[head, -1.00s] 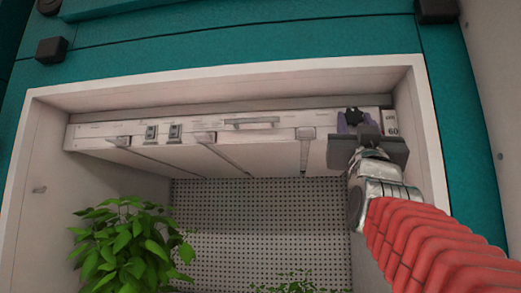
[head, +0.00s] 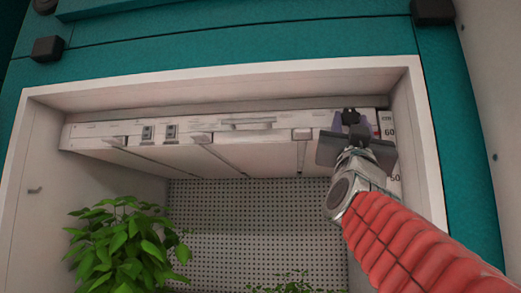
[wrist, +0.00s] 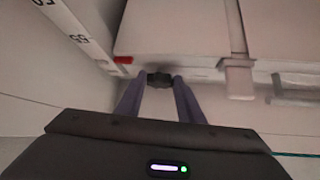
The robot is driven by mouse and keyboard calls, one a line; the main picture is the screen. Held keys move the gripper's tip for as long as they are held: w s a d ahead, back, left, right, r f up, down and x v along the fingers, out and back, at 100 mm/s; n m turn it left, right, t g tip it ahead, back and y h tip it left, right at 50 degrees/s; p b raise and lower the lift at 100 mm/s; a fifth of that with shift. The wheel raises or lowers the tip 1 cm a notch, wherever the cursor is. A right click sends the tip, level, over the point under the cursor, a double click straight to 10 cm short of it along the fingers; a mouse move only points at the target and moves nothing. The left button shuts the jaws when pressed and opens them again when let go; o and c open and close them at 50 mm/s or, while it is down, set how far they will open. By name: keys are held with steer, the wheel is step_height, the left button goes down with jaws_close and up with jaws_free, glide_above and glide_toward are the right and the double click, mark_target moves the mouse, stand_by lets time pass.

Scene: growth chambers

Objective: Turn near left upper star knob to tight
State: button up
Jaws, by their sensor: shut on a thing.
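A small black star knob (head: 350,116) sits at the right end of the pale panel (head: 200,133) under the chamber's top opening. My gripper (head: 355,121) reaches up to it from below, with its purple fingers partly hidden by the dark wrist plate. In the wrist view the same knob (wrist: 159,79) lies between the two purple fingertips of my gripper (wrist: 159,84), which are shut on it. The knob's lobes are dark and blurred, so I cannot tell how tight it is.
A numbered scale strip (head: 388,133) runs beside the knob, close to the right wall. A leafy plant (head: 125,240) stands at lower left. Small latches line the panel's front. The perforated back wall (head: 250,215) is visible.

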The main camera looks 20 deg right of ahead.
steer(key=shift+s+m+g+h, duration=0.1)
steer(key=shift+m+g+h, duration=0.25)
steer(key=shift+m, duration=0.25)
steer(key=o, duration=1.1)
steer(key=shift+c, duration=0.2)
steer(key=shift+a, duration=0.1)
steer(key=v, duration=1.3)
steer(key=shift+f, duration=0.3)
steer(key=shift+s, duration=0.1)
